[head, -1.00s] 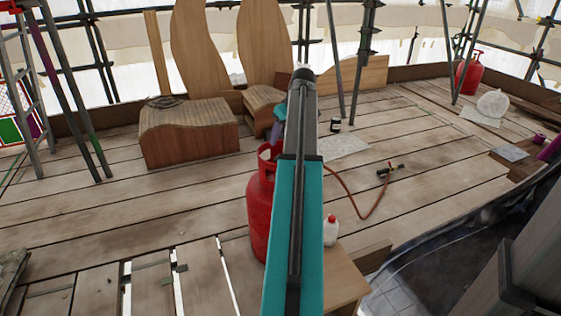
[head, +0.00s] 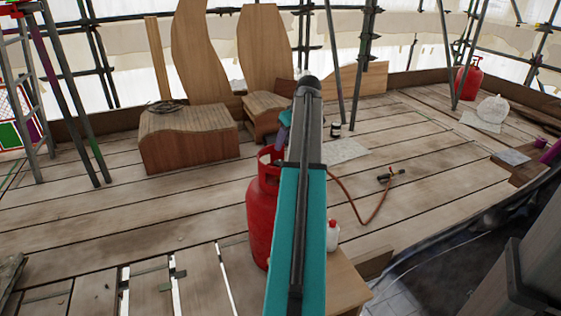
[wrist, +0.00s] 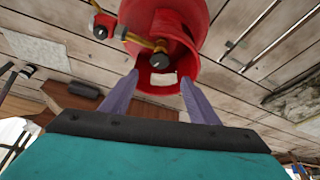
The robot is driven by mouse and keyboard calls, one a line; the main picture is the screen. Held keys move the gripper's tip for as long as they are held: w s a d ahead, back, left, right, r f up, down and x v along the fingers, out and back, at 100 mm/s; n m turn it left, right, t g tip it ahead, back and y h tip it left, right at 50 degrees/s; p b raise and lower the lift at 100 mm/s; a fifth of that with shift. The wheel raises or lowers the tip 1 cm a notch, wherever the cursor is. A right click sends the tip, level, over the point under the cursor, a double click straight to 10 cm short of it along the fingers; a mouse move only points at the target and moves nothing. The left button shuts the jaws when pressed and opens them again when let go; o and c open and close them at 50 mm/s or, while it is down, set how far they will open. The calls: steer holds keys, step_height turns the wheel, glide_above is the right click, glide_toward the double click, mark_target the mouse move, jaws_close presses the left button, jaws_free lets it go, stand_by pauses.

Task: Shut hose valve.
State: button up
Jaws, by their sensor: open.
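The red gas cylinder (head: 261,215) stands on the planks, partly hidden behind my arm. A red-brown hose (head: 376,210) runs from behind my arm to a black torch (head: 390,175) on the floor. In the wrist view the cylinder (wrist: 197,25) fills the top centre. A dark round knob (wrist: 158,60) sits in its collar, with a brass fitting (wrist: 138,41) leading left to a small red and dark part (wrist: 104,23). I cannot tell which part is the hose valve. My gripper (wrist: 160,78) is open and empty, fingers on either side of the collar opening; contact is unclear.
A white bottle with a red cap (head: 333,236) stands on a wooden box (head: 345,285) right of the cylinder. Wooden forms (head: 190,135) stand behind. A dark jar (head: 335,128) and a paper sheet (head: 343,151) lie beyond.

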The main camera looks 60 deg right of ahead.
mark_target(279, 162)
steer(key=b+x, duration=0.3)
steer(key=x, duration=0.8)
steer(key=shift+s, duration=0.1)
steer(key=c, duration=1)
steer(key=shift+a, duration=0.1)
steer(key=shift+c, duration=0.2)
